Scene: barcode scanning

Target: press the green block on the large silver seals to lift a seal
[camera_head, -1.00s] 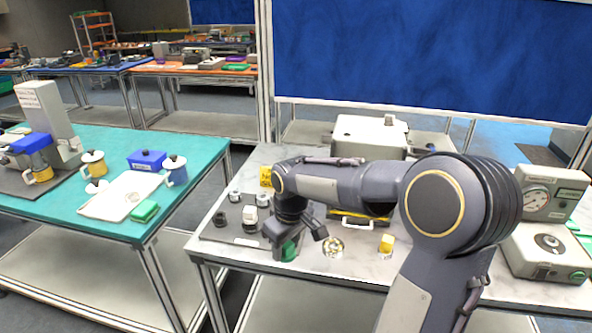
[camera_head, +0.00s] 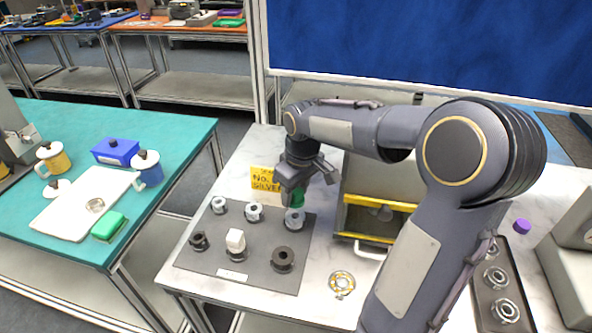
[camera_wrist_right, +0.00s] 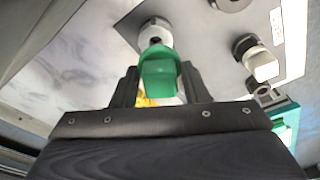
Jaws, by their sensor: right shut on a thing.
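My right gripper (camera_head: 297,192) is shut on the green block (camera_head: 297,197); the block also shows between the fingers in the right wrist view (camera_wrist_right: 159,76). It is upright, just above or touching the rightmost silver seal (camera_head: 294,220); I cannot tell which. That seal shows beyond the block in the wrist view (camera_wrist_right: 155,32). Two other silver seals, a middle one (camera_head: 253,212) and a left one (camera_head: 218,206), stand in the same back row on the grey mat (camera_head: 205,261). My left gripper is not in view.
In the mat's front row, a white block (camera_head: 236,239) sits on a dark seal, between two other dark seals (camera_head: 283,260). A yellow sign (camera_head: 264,180) stands behind. An open box with a yellow rim (camera_head: 379,201) and a ring part (camera_head: 342,282) are to the right.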

